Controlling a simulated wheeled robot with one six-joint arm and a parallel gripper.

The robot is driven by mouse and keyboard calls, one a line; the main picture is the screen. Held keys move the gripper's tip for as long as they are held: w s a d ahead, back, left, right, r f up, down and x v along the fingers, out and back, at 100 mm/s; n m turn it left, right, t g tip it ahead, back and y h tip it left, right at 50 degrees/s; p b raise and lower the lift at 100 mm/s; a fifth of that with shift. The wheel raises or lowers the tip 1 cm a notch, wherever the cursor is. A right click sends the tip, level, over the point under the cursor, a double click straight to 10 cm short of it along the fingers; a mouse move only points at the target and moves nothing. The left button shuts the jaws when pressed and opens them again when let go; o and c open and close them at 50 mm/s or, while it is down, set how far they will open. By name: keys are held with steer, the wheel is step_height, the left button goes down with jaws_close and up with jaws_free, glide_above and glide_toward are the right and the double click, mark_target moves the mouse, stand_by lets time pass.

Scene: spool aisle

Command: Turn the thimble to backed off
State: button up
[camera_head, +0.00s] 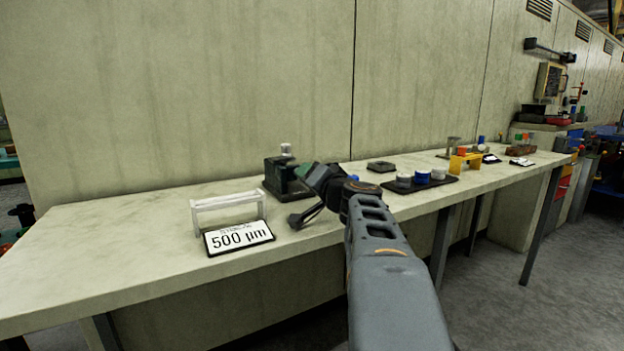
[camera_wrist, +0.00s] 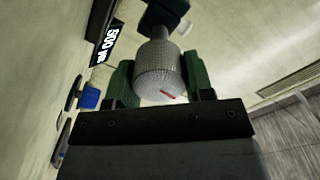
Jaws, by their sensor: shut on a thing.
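The thimble (camera_wrist: 158,72) is a silver, knurled cylinder with a red mark on its end face, seen in the wrist view. My gripper (camera_wrist: 158,84) has its two green fingers on either side of it and is shut on it. The thimble joins a dark block (camera_wrist: 165,12) behind it. In the head view that dark block (camera_head: 284,178) stands on the bench with a small silver knob (camera_head: 286,150) on top. My gripper (camera_head: 306,184) is at its right side and hides the thimble there.
A card reading "500 µm" (camera_head: 239,238) and a pale clear frame (camera_head: 228,212) stand left of the block on the bench (camera_head: 130,250). A dark tray (camera_head: 440,187) with white and blue round pieces lies to the right. The wall (camera_head: 200,90) is close behind.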

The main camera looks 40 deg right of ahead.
steer(key=o, duration=0.9)
steer(key=shift+o, duration=0.2)
steer(key=s+a+p, duration=0.1)
steer(key=s+a, duration=0.1)
steer(key=s, duration=1.1)
steer(key=shift+s+p, duration=0.3)
steer(key=shift+p, duration=0.1)
